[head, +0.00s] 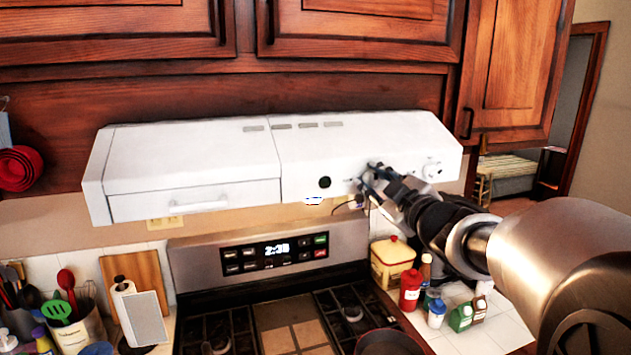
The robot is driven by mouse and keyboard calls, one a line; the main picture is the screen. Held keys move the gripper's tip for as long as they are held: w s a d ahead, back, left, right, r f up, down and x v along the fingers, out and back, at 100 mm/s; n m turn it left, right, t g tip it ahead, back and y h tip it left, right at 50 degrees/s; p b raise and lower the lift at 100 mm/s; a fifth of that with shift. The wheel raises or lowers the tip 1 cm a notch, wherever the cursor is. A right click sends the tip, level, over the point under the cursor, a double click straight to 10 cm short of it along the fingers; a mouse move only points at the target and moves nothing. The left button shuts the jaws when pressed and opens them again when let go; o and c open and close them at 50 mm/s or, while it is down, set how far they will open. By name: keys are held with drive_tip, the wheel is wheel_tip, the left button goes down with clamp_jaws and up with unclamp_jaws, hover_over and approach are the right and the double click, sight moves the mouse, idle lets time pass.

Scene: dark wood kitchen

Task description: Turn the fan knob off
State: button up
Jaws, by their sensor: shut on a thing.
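The white range hood (350,155) hangs under the dark wood cabinets. My gripper (368,180) is at the right half of the hood's front face. Its dark fingers are shut on the fan knob there, which they hide almost wholly. I cannot tell how far that knob is turned. A round white knob (432,170) shows on the hood front to the right of my gripper. A small black round part (325,182) is on the front to the left of it.
The stove (270,255) stands below the hood. A yellow canister (392,264), a red bottle (410,290) and other bottles stand on the right counter, under my arm. Utensils in a crock (80,325) and a paper towel roll (126,300) are at the left.

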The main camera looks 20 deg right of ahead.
drive_tip(key=o, duration=1)
drive_tip(key=shift+o, duration=0.2)
drive_tip(key=s, duration=0.7)
drive_tip(key=shift+s, duration=0.25)
drive_tip(key=shift+d, duration=0.1)
